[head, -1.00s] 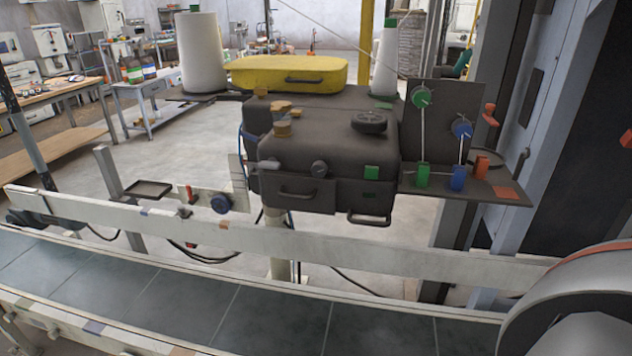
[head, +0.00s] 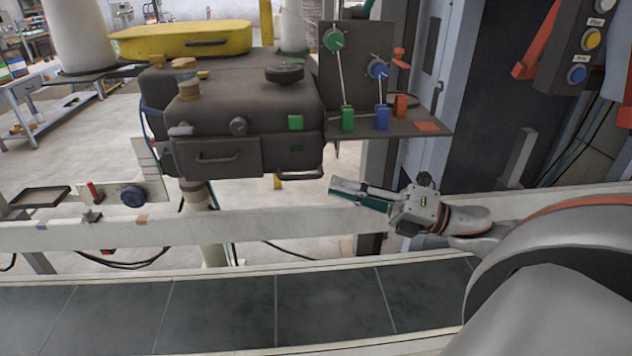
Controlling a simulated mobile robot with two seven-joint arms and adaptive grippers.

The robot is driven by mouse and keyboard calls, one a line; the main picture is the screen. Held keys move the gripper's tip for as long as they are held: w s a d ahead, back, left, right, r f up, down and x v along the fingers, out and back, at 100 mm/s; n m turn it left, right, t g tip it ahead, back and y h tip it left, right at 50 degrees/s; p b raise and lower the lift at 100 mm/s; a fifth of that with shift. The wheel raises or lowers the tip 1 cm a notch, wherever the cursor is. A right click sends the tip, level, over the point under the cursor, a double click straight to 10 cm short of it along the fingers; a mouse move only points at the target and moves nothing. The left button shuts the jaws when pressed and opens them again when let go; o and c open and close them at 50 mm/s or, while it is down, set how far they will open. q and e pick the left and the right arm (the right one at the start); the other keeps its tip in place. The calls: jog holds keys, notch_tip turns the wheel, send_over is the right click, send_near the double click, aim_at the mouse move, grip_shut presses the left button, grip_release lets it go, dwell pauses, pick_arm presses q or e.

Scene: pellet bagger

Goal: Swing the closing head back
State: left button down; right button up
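The closing head (head: 250,110) is a dark grey boxy machine above the far side of the conveyor. It has a front panel with a bar handle (head: 217,159), and another handle (head: 302,174) low at its right front corner. My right gripper (head: 332,190) reaches in from the right, just below and right of that low handle, with a visible gap in the picture. Its fingers point left and lie close together in this side view; I cannot tell whether they are apart. My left gripper is out of view.
The conveyor belt (head: 222,312) runs across the front, with a pale rail (head: 290,224) behind it. A shelf with green, blue and orange blocks (head: 425,127) juts from the head's right side. A control box (head: 580,45) hangs at upper right.

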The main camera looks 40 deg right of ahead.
aim_at(306, 177)
jog(key=shift+w+a+r, duration=0.1)
jog(key=shift+a+r, duration=0.15)
jog(key=shift+r, duration=0.05)
jog(key=p+x, duration=0.1)
jog(key=x, duration=0.4)
jog(key=shift+w, duration=0.25)
jog(key=shift+x, duration=0.9)
jog(key=shift+a, duration=0.1)
jog(key=shift+c, duration=0.3)
jog(key=shift+f, duration=0.1)
grip_shut()
